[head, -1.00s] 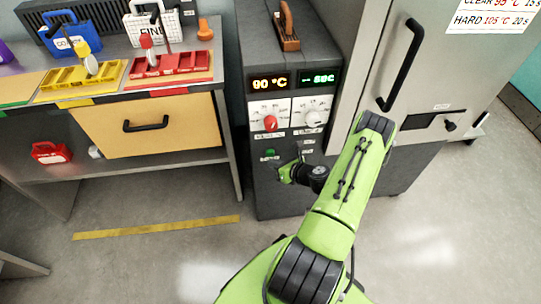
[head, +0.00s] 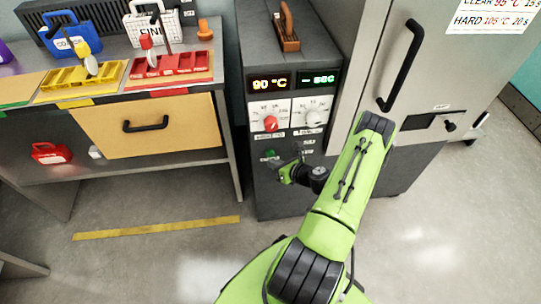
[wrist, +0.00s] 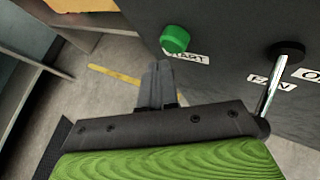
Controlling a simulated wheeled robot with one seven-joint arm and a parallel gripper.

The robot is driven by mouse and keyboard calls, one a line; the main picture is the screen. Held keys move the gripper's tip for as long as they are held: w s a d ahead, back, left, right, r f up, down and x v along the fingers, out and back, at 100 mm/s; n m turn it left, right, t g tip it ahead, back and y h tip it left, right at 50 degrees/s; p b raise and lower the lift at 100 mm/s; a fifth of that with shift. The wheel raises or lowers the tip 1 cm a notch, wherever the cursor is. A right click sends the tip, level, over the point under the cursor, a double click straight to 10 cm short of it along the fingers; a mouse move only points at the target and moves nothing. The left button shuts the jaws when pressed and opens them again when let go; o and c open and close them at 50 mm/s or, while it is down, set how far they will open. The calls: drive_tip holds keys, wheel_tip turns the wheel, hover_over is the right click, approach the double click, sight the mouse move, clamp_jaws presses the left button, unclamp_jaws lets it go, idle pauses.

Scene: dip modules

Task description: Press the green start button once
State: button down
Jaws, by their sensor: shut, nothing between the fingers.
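The green start button (head: 269,154) is on the lower front of the dark control cabinet, below the two dials. In the wrist view the button (wrist: 175,39) stands out from the panel beside a START label. My gripper (wrist: 160,70) is shut and empty, with its fingertips below and slightly left of the button in that picture. A gap shows between them there, so no touch is visible. In the head view my gripper (head: 275,168) is close to the panel just below the button, and its fingers are small and dark.
A metal lever (wrist: 270,90) with a FAN label sticks out of the panel right of my gripper. A red dial (head: 271,123) and a white dial (head: 313,117) sit above the button. A workbench drawer (head: 150,125) stands to the left.

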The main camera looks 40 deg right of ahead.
drive_tip(key=shift+w, duration=0.1)
idle(0.7)
drive_tip(key=shift+w+d, duration=0.25)
drive_tip(key=shift+w, duration=0.05)
drive_tip(key=shift+w+d, duration=0.35)
drive_tip(key=shift+w, duration=0.15)
idle(0.9)
drive_tip(key=shift+s, duration=0.1)
drive_tip(key=shift+s+a, duration=0.6)
drive_tip(key=shift+s, duration=0.15)
drive_tip(key=shift+s, duration=0.1)
drive_tip(key=shift+s+a+p, duration=0.3)
drive_tip(key=shift+s+a, duration=0.4)
drive_tip(key=shift+s, duration=0.3)
drive_tip(key=shift+s+a+p, duration=0.25)
drive_tip(key=shift+s+a, duration=0.45)
drive_tip(key=shift+s, duration=0.3)
